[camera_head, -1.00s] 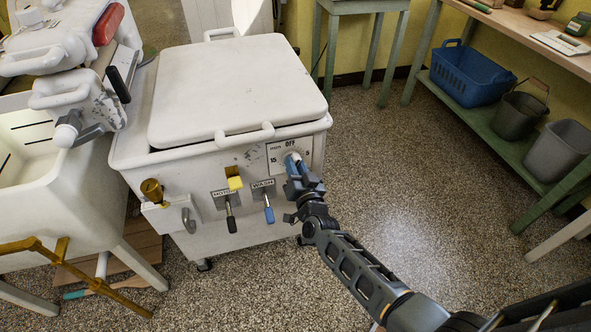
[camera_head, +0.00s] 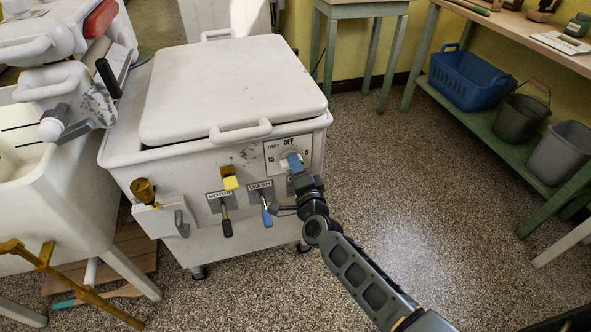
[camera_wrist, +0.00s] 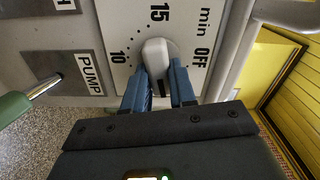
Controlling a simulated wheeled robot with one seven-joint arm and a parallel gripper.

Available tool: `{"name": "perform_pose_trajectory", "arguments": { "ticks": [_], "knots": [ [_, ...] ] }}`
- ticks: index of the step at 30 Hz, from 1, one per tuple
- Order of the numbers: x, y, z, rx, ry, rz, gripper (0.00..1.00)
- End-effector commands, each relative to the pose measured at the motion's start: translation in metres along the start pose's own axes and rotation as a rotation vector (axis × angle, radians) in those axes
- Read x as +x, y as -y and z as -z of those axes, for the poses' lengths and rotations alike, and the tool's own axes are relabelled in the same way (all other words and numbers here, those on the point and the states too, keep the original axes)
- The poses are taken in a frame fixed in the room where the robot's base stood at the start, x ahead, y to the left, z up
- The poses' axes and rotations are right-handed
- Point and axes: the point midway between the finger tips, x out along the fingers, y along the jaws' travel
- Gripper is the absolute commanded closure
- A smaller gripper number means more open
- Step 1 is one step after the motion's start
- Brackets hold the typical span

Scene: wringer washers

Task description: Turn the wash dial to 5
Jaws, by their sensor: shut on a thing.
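The wash dial plate (camera_head: 272,149) is on the front of the white washer (camera_head: 232,88), with OFF at the top, 15 at left and 5 at right. In the wrist view the pale dial knob (camera_wrist: 156,54) sits in the middle of the plate (camera_wrist: 118,18), which looks turned, with 15 above, 10 at left and OFF at right. The 5 is hidden there. My gripper (camera_head: 293,163) is shut on the knob, its blue fingers (camera_wrist: 159,90) on either side. A dark strip shows between the fingers; I cannot tell whether it is the pointer.
The pump label (camera_wrist: 89,72) is close to my gripper. The floor at right is clear up to a green bench (camera_head: 505,135).

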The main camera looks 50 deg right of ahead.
Motion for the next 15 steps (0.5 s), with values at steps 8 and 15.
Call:
{"name": "perform_pose_trajectory", "arguments": {
  "ticks": [8, 15],
  "knots": [
    [0.0032, 0.0012, 0.0019, 0.142, -0.004, 0.005, 1.0],
    [0.0034, 0.0014, 0.0023, 0.194, -0.005, 0.005, 1.0]
  ]
}}
